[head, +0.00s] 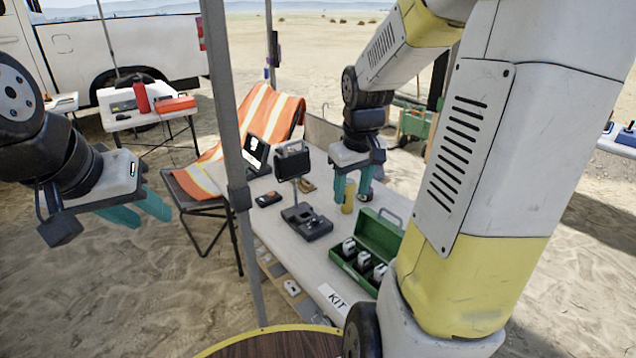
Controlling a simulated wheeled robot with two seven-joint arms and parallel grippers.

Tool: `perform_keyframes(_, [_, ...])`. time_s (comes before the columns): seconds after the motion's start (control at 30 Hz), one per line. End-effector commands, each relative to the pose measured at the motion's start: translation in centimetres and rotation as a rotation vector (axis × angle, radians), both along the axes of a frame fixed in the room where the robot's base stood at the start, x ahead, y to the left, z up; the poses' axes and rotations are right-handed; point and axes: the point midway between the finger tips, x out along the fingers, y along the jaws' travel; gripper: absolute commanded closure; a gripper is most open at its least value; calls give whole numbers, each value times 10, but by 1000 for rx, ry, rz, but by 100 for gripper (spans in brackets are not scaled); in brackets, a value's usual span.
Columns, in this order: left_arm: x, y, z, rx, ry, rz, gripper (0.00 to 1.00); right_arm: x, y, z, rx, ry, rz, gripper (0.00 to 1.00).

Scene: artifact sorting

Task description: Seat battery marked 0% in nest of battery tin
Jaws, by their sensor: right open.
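The green battery tin (393,230) stands open on the white table, its lid raised at the back. Several white-and-dark batteries (363,260) sit upright in a row in it. Their markings are too small to read, so I cannot tell which is 0%. My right gripper (353,194) points down above the table, behind and left of the tin, with its teal fingers apart. A yellow cylinder (348,196) stands at its fingers; I cannot tell whether it is between them or in front. My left gripper (153,217) hangs over the sand at left, fingers apart and empty.
On the white table (277,235) are a dark device with a screen (292,162), a black box (307,222), a small dark gadget (268,199) and a KIT label (333,296). A grey pole (240,210) rises at the table's left edge. An orange chair (262,115) stands behind.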

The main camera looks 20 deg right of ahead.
Motion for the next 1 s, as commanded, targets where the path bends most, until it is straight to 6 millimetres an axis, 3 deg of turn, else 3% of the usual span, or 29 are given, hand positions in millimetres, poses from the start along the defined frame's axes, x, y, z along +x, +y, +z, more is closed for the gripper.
perform_keyframes(0.03, [0, 0, 0, 0, 0, 0, 64, -14, 14, 21, 12, -48, -15, 50])
perform_keyframes(0.2, [0, 0, 0, 0, 0, 0, 64, -63, 53, 68, 105, -179, -82, 50])
perform_keyframes(0.43, [0, 0, 0, 0, 0, 0, 64, -115, 85, 94, 246, -285, -131, 50])
perform_keyframes(0.6, [0, 0, 0, 0, 0, 0, 64, -128, 93, 97, 289, -306, -141, 50])
perform_keyframes(1.0, [0, 0, 0, 0, 0, 0, 64, -128, 93, 97, 290, -307, -142, 50])
